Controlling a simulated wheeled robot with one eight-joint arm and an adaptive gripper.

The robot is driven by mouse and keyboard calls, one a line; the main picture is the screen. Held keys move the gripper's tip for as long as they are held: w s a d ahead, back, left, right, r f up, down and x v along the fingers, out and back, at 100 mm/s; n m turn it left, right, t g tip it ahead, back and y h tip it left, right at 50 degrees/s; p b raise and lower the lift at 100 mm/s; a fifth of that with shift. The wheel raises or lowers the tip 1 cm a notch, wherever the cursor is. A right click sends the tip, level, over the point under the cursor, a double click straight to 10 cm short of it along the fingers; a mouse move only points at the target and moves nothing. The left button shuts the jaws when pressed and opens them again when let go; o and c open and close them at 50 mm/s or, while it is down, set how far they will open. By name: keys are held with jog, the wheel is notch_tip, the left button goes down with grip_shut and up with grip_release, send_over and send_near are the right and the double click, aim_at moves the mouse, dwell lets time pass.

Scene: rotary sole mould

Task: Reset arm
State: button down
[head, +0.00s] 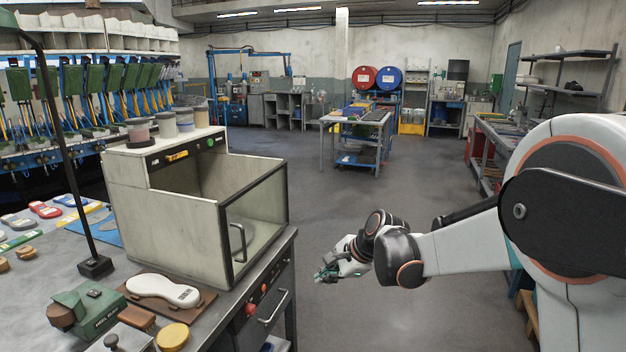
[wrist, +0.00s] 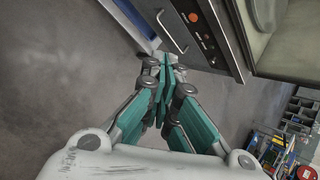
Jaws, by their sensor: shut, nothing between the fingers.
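My gripper (head: 326,274) hangs over the open floor to the right of the bench in the head view, with my arm reaching in from the right. In the wrist view my gripper (wrist: 165,75) has its teal fingers together and nothing between them. It is apart from the bench front and touches nothing that I can see.
A cabinet front with an orange button (wrist: 193,17) shows in the wrist view. A work table (head: 357,124) stands farther back. The floor between is clear.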

jog(key=s+d+r+n+h, duration=0.1)
jog(key=s+d+r+n, duration=0.15)
jog(key=s, duration=0.25)
jog(key=s+d+r+n+t+h, duration=0.1)
jog(key=s+d+r+n, duration=0.1)
jog(key=s+d+r, duration=0.3)
jog(key=s+d+r+n+h, duration=0.1)
jog(key=s+r+n, duration=0.1)
jog(key=s, duration=0.4)
jog(key=s+d+n+h, duration=0.1)
jog(key=s+d+n, duration=0.1)
jog(key=s, duration=0.4)
jog(key=s+d+f+n+t+h, duration=0.1)
jog(key=s+d+n, duration=0.2)
jog(key=s, duration=0.3)
jog(key=s+d+f+n+h, duration=0.1)
jog(key=s+d+n, duration=0.1)
jog(key=s, duration=0.3)
jog(key=shift+s+d+n, duration=0.4)
jog(key=shift+n, duration=0.25)
